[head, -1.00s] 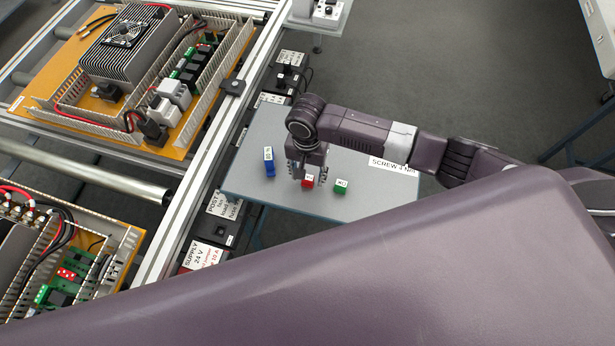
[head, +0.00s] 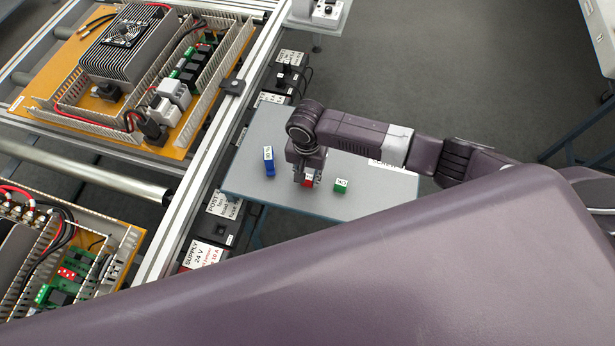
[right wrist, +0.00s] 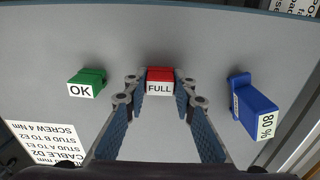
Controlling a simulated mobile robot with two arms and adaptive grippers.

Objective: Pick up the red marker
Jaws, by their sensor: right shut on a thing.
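The red marker (right wrist: 160,80) has a white face reading "FULL" and sits between the fingertips of my right gripper (right wrist: 160,98) in the right wrist view. In the head view it shows as a small red block (head: 309,183) under my right gripper (head: 306,176), which is shut on it. Fingers touch it on both sides. I cannot tell whether it still rests on the table. A green marker (head: 341,186) labelled "OK" stands to its right and a blue marker (head: 269,163) labelled "80 %" to its left in the head view. My left gripper is not in view.
The grey table (head: 240,179) has free room around the markers. A printed label sheet (right wrist: 45,143) lies on it. A conveyor frame (head: 185,165) with wiring panels (head: 180,139) runs along the left. My own arm covers the lower right.

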